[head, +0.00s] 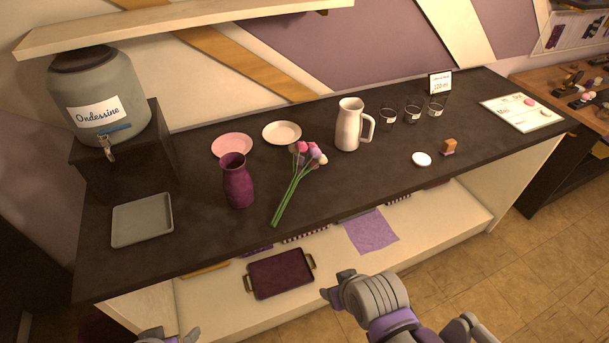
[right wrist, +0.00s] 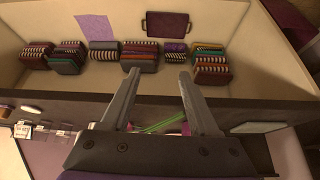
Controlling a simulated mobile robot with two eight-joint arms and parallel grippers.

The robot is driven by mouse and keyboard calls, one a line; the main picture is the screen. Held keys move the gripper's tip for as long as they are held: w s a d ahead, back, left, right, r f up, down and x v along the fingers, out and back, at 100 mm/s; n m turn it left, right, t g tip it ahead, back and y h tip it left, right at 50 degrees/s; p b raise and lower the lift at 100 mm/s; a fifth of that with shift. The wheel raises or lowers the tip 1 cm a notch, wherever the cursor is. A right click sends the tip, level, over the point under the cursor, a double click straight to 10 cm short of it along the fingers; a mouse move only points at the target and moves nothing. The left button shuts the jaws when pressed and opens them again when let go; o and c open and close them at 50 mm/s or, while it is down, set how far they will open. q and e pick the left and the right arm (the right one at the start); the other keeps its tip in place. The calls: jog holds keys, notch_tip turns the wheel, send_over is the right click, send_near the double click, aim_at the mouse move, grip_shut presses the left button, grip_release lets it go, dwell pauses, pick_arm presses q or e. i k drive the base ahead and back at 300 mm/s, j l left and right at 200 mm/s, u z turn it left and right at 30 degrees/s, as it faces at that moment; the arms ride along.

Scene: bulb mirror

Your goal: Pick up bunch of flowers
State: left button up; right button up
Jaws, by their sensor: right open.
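The bunch of flowers (head: 296,182) lies on the dark counter, with green stems toward the front edge and pink, purple and pale heads toward the back. In the right wrist view its green stems (right wrist: 163,124) show between my fingers, farther off. My right gripper (head: 338,285) is in front of the counter, below its top and apart from the flowers. In the right wrist view its two fingers (right wrist: 155,88) are spread with nothing between them. Only a small part of my left gripper (head: 168,338) shows at the bottom edge of the head view; its jaws are not clear.
A purple vase (head: 237,182) stands just left of the flowers, and a white pitcher (head: 348,128) stands to the right. Pink (head: 232,146) and white (head: 282,132) plates lie behind. The shelf under the counter (head: 440,226) holds a dark tray (head: 280,275). The counter front right of the flowers is clear.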

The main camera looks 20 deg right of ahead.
aim_at(317, 158)
jog(key=l, duration=0.45)
jog(key=k+l+u, duration=0.1)
jog(key=l, duration=0.4)
jog(key=i+l, duration=0.35)
jog(key=i+u, duration=0.05)
jog(key=i, duration=0.05)
